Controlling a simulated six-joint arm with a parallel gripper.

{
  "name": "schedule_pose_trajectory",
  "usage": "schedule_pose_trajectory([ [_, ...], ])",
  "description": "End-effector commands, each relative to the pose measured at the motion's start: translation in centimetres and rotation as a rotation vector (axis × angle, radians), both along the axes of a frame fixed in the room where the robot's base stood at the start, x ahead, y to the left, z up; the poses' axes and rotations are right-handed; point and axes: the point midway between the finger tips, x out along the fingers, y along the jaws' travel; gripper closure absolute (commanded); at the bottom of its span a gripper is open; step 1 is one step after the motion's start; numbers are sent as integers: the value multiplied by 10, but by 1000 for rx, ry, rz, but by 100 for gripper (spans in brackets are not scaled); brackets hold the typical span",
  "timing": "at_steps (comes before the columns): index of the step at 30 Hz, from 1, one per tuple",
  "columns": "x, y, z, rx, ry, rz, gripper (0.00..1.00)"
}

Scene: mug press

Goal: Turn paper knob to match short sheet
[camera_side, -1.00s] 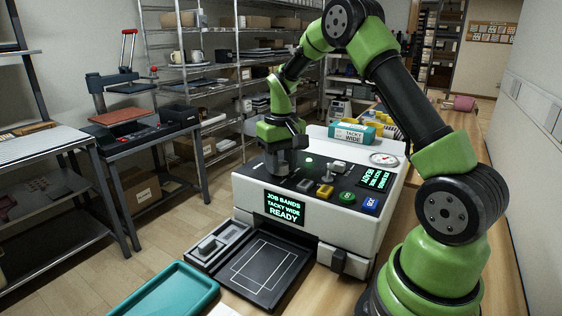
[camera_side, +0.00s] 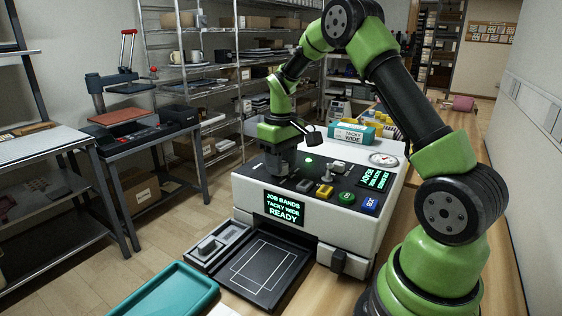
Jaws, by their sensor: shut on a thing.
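My gripper (camera_side: 278,166) points down at the left rear of the control panel on the white press machine (camera_side: 345,240). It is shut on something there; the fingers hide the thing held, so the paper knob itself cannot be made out. The machine's front screen (camera_side: 284,209) reads "JOB BANDS TACKY WIDE READY". No short sheet can be told apart with certainty.
A round gauge (camera_side: 384,160) and a "TACKY WIDE" box (camera_side: 352,134) are behind. A black tray (camera_side: 262,272) and teal tray (camera_side: 170,296) lie in front.

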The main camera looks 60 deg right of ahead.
Motion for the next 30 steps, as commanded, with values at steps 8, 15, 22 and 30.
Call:
schedule_pose_trajectory([
  [8, 0, 0, 1, -1, -2, 1, 37],
  [15, 0, 0, 2, -1, -2, 1, 37],
  [22, 1, -1, 36, -4, -7, 0, 37],
  [30, 1, -1, 86, -4, -5, 1, 37],
])
